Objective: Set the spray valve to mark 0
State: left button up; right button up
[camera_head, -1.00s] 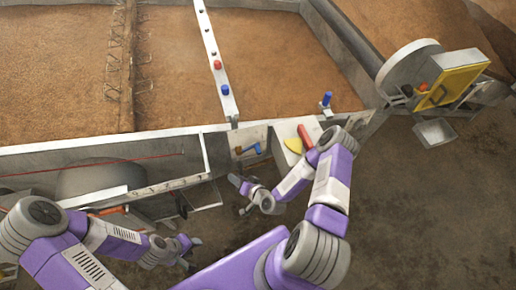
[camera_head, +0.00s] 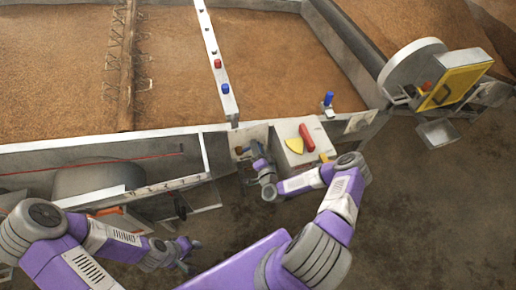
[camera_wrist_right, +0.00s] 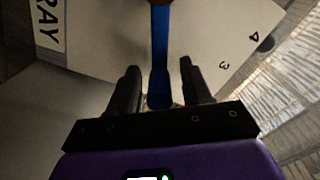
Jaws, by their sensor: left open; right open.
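The spray valve's blue lever (camera_wrist_right: 160,55) runs down the middle of the right wrist view, its near end between my right gripper's fingers. The valve's pale plate (camera_wrist_right: 215,30) carries the marks 3 and 4 on the right and a label ending in "RAY" (camera_wrist_right: 48,22) on the left; mark 0 is not in view. My right gripper (camera_wrist_right: 159,72) is open, one finger on each side of the lever, with gaps visible. In the head view my right gripper (camera_head: 250,153) is in front of the plate (camera_head: 247,135) and mostly hides the lever. My left gripper (camera_head: 192,252) is open, low at the left.
Right of the valve, a white box (camera_head: 287,130) carries a red handle (camera_head: 306,138) and a yellow sector (camera_head: 294,145). A small blue lever (camera_head: 328,99) stands above it on the rim. A yellow-panelled machine (camera_head: 455,82) is at the right. The ground at lower right is clear.

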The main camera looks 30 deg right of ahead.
grip_shut()
dwell(0.3)
pick_arm(q)
jog(key=shift+f, duration=0.15)
pick_arm(e)
jog(key=shift+w, duration=0.1)
